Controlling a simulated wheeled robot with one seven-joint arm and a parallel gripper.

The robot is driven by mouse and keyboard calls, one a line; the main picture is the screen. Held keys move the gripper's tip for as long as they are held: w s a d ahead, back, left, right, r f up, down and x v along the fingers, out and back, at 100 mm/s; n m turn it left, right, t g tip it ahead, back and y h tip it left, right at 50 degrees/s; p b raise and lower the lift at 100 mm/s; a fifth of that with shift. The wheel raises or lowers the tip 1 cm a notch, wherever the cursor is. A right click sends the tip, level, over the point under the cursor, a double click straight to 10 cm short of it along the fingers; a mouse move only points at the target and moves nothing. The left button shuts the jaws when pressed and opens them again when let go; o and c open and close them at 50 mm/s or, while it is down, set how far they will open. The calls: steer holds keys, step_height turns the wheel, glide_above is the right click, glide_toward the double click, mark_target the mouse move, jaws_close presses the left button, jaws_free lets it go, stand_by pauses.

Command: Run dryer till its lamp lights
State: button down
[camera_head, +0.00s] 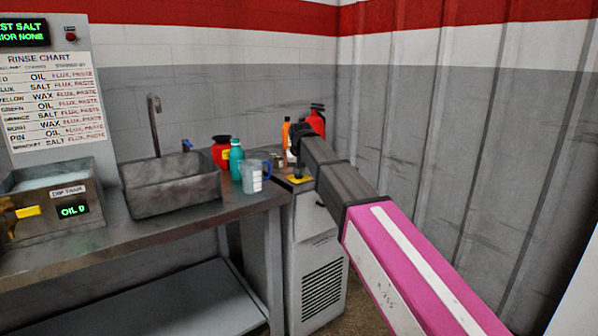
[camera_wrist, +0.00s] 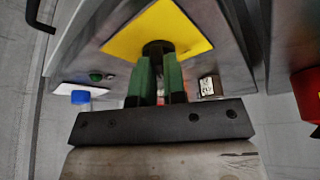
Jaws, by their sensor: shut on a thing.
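The dryer seems to be the pale cabinet with a vented front (camera_head: 318,265) at the right end of the bench; no name on it is readable. A yellow plate (camera_wrist: 190,30) lies on its grey top, with a dark knob (camera_wrist: 157,46) at the middle. My gripper (camera_wrist: 159,68) has its green fingers close together on that knob. In the head view my gripper (camera_head: 301,170) is over the cabinet top, partly hidden by my arm. A small green round part (camera_wrist: 96,76), perhaps a lamp, is left of the fingers; whether it is lit is unclear.
Orange bottle (camera_head: 286,132) and red extinguisher-like object (camera_head: 317,120) are behind my gripper. A sink (camera_head: 170,185) and dip tank (camera_head: 50,195) are farther left. The wall is close right.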

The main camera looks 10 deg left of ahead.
steer(key=shift+f, duration=0.1)
steer(key=c, duration=1.2)
jaws_free()
steer(key=v, duration=1.1)
